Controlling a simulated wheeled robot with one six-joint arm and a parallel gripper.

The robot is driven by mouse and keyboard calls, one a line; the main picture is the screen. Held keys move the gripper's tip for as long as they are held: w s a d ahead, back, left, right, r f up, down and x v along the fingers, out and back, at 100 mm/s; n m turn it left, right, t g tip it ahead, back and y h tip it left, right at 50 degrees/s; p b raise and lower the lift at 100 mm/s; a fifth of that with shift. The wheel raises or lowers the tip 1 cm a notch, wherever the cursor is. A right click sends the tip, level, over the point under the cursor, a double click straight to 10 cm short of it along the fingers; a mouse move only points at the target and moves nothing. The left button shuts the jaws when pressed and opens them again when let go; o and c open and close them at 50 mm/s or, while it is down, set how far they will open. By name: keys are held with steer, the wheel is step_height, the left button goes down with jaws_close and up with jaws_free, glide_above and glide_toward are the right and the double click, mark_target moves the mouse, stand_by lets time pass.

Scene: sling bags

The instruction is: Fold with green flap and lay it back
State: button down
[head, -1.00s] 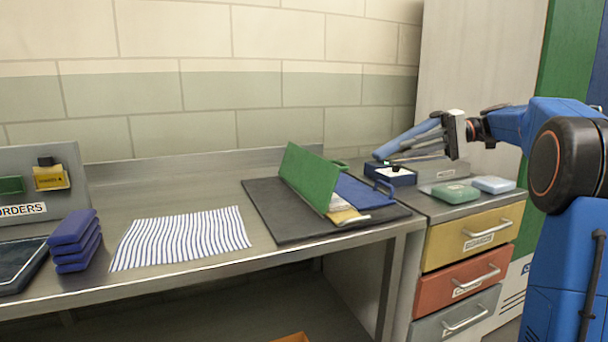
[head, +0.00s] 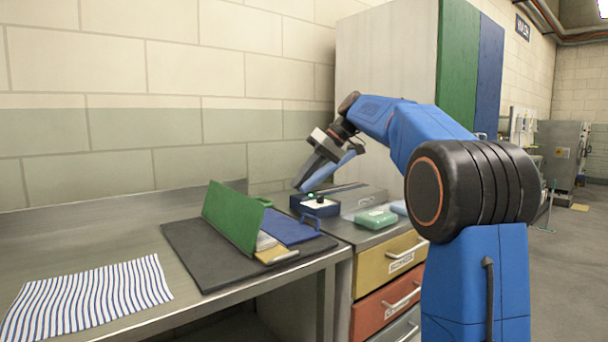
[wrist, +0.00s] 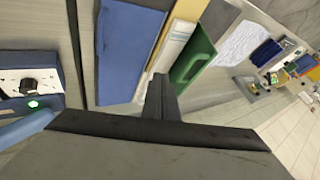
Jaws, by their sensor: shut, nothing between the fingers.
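The folder has a green flap (head: 232,216) that stands up, tilted, on the dark mat (head: 195,255). Its blue side (head: 285,228) lies flat to the right, with a blue handle. A yellow piece (head: 276,254) and a pale sheet show between them at the front. In the wrist view the green flap (wrist: 194,62) with its handle cutout and the blue side (wrist: 130,40) lie beyond my fingers. My gripper (head: 300,186) is shut and empty, above the blue box to the right of the folder and apart from it. My gripper's fingers also show in the wrist view (wrist: 161,98).
A dark blue box (head: 318,207) with a knob and green light sits below my gripper. A green case (head: 375,220) lies on the drawer cabinet (head: 390,257). A striped cloth (head: 90,297) lies left of the mat. Bare metal bench lies between.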

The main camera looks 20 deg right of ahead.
steer(key=a+f, duration=0.3)
steer(key=a, duration=0.4)
steer(key=shift+f, duration=0.3)
steer(key=shift+s, duration=0.1)
